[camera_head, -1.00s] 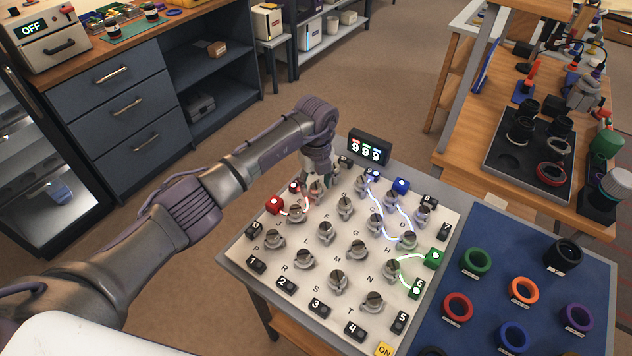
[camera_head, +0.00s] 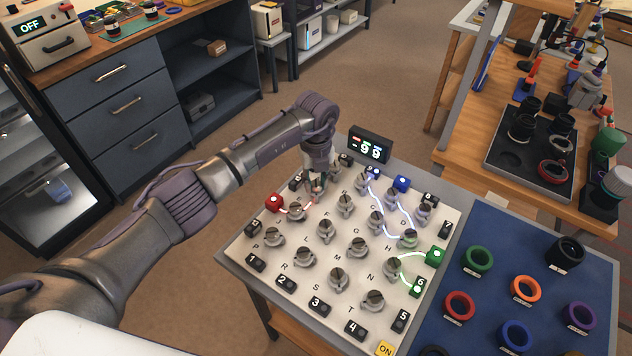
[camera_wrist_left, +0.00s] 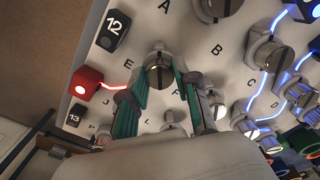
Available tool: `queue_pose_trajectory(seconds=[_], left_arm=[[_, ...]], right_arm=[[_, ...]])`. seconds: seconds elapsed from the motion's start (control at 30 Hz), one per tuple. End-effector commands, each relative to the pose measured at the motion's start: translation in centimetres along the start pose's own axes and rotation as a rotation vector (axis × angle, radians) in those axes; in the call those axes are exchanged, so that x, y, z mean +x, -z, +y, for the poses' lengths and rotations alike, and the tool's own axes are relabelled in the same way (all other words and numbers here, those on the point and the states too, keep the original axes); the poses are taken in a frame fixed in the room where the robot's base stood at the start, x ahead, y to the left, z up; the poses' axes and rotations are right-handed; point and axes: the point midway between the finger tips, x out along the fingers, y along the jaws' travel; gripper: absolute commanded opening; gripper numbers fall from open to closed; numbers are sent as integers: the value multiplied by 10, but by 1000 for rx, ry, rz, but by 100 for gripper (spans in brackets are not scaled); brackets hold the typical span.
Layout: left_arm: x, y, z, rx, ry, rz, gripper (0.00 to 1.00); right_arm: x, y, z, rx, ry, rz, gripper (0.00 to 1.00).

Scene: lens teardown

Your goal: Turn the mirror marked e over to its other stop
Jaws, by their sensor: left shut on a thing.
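The mirror marked E (camera_wrist_left: 158,66) is a metal knob with a slotted round top on the white board (camera_wrist_left: 180,22). Its letter E is printed to its left in the left wrist view. My left gripper (camera_head: 315,192) is over it at the board's far left part. The left wrist view shows the green-lined fingers (camera_wrist_left: 162,82) on both sides of the mirror, shut on it. The fingers and wrist hide part of the mirror in the head view. My right gripper is out of view.
Several similar mirrors, such as one by B (camera_wrist_left: 215,8), stand close around. A red box (camera_wrist_left: 86,84) sends a short red beam toward E. A black box marked 12 (camera_wrist_left: 114,30) is nearby. A display (camera_head: 370,146) stands behind the board. A blue mat with rings (camera_head: 545,230) lies right.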

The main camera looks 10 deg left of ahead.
Motion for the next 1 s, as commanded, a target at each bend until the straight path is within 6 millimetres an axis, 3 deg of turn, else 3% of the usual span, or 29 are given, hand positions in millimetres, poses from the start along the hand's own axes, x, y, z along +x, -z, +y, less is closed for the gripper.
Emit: queue_pose_trajectory(seconds=[1.0], left_arm=[[2, -2, 0, 943, 0, -5, 0]], right_arm=[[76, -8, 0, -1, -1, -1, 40]])
